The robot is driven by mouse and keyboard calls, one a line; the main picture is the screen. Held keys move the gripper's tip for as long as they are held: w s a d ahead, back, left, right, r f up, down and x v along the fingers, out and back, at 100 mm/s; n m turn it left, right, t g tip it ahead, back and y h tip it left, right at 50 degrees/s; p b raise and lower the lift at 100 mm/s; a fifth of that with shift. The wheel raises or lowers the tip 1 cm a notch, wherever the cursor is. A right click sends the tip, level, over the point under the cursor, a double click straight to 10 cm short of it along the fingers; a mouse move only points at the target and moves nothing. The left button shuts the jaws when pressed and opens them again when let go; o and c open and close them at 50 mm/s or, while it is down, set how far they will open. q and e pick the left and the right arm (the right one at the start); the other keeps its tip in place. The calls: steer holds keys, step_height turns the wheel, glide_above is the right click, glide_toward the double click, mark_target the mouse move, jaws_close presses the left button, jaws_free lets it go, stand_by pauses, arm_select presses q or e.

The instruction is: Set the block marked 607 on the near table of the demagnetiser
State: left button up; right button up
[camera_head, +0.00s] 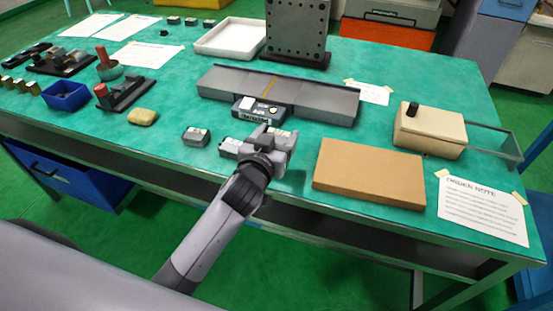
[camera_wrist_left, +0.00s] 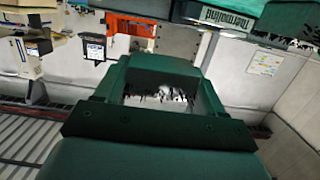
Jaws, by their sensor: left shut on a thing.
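My left gripper (camera_head: 277,154) is over the near middle of the green table, shut on a small grey block (camera_head: 281,133) with a pale top, mostly hidden by the fingers. A similar block (camera_head: 229,146) lies just left of the gripper, and another block (camera_head: 196,137) lies further left. No number on any of them is readable. What looks like the demagnetiser (camera_head: 325,99) is a long, low grey bed with a yellow stripe across it. A dark control box (camera_head: 256,109) is at its front, just behind the gripper. My right gripper is not in view.
A flat brown box (camera_head: 369,173) lies right of the gripper. A cream box (camera_head: 429,131) and an order note (camera_head: 482,210) are further right. A yellowish lump (camera_head: 142,117) and blue bin (camera_head: 66,96) are left. In the left wrist view, a dark green form (camera_wrist_left: 158,130) fills the foreground.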

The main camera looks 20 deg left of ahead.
arm_select(q)
steer(key=shift+f+b, duration=0.75)
steer(key=shift+f, duration=2.4)
steer(key=shift+d, duration=0.1)
steer(key=shift+f, duration=0.15)
steer(key=o, duration=1.5)
steer(key=shift+f, duration=0.1)
